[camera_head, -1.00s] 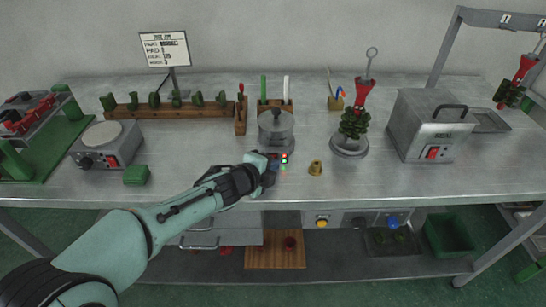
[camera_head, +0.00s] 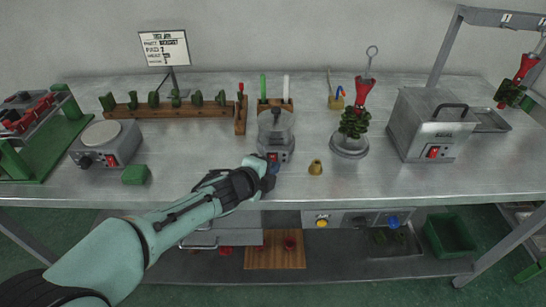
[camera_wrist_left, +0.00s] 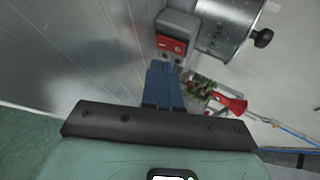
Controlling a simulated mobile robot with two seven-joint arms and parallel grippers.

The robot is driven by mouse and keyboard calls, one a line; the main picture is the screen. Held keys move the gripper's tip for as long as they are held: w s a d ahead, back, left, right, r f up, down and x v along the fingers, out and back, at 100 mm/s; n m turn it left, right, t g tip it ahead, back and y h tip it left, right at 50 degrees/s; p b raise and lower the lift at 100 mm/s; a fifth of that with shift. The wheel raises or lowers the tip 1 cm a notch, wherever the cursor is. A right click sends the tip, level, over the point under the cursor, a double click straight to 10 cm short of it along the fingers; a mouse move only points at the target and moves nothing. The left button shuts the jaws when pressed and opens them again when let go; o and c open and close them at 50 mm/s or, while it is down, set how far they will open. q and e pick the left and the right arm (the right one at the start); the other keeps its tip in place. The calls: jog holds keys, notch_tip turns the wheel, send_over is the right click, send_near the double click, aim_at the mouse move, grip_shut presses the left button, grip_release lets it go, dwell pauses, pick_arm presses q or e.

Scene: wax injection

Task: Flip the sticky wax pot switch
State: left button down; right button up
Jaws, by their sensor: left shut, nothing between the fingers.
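The sticky wax pot (camera_head: 276,128) is a grey metal pot on a box-shaped base near the middle of the bench. A red switch (camera_head: 273,157) is on its front face. In the left wrist view the pot (camera_wrist_left: 226,24) is at the upper right, and the red switch (camera_wrist_left: 171,45) shows above the fingertips. My left gripper (camera_head: 269,173) is shut and empty, just in front of the base. Its blue fingers (camera_wrist_left: 163,82) point at the switch side, with a small gap seeming to remain. My right gripper is not in view.
A small brass-coloured piece (camera_head: 316,168) stands right of my gripper. A green wax tree with a red top (camera_head: 353,122) and a grey box with a handle (camera_head: 430,125) are farther right. A hotplate (camera_head: 105,146) and green block (camera_head: 136,174) stand left.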

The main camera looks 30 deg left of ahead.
aim_at(271, 194)
pick_arm(q)
jog(key=shift+s+d+f+b, duration=0.1)
jog(key=shift+s+d+b, duration=0.1)
jog(key=shift+s+d, duration=0.4)
jog(key=shift+s+d+f+b, duration=0.15)
jog(key=shift+s+d, duration=0.1)
jog(key=shift+s, duration=0.6)
jog(key=shift+s+d+f+b, duration=0.1)
jog(key=shift+s+d+b, duration=0.1)
jog(key=shift+s+d, duration=0.4)
jog(key=shift+a, duration=0.15)
